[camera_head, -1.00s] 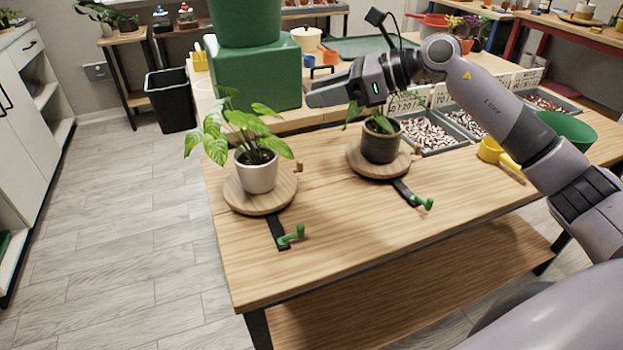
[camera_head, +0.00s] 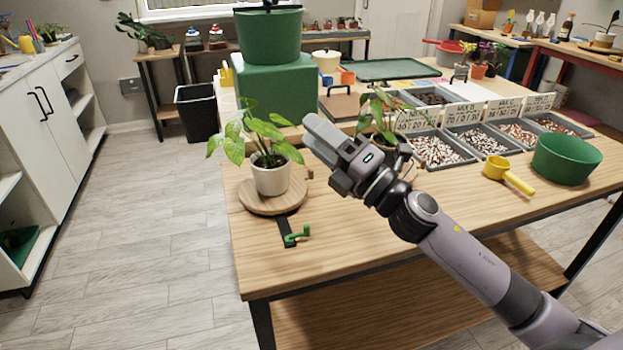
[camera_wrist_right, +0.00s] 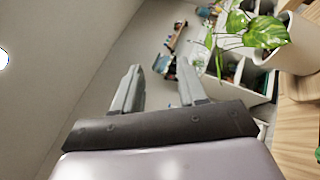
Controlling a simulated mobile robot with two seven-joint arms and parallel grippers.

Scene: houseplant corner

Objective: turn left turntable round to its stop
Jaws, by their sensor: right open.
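The left turntable (camera_head: 262,206) is a round wooden disc on the table's left end, bearing a leafy plant in a white pot (camera_head: 271,178). A small wooden peg (camera_head: 309,174) shows at its right rim. A black strip with a green lever (camera_head: 297,236) extends from its front. My right gripper (camera_head: 314,133) is open and empty, raised to the right of the plant. In the right wrist view, the two fingers (camera_wrist_right: 160,88) are apart, and the white pot (camera_wrist_right: 296,52) is at the right. The right turntable is mostly hidden behind my right arm. My left gripper is out of view.
A second plant (camera_head: 384,115) stands behind my right arm. Trays of pebbles (camera_head: 436,151), a yellow scoop (camera_head: 506,174) and a green bowl (camera_head: 567,158) are on the right. A green block (camera_head: 272,88) stands behind the left plant. The table front is clear.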

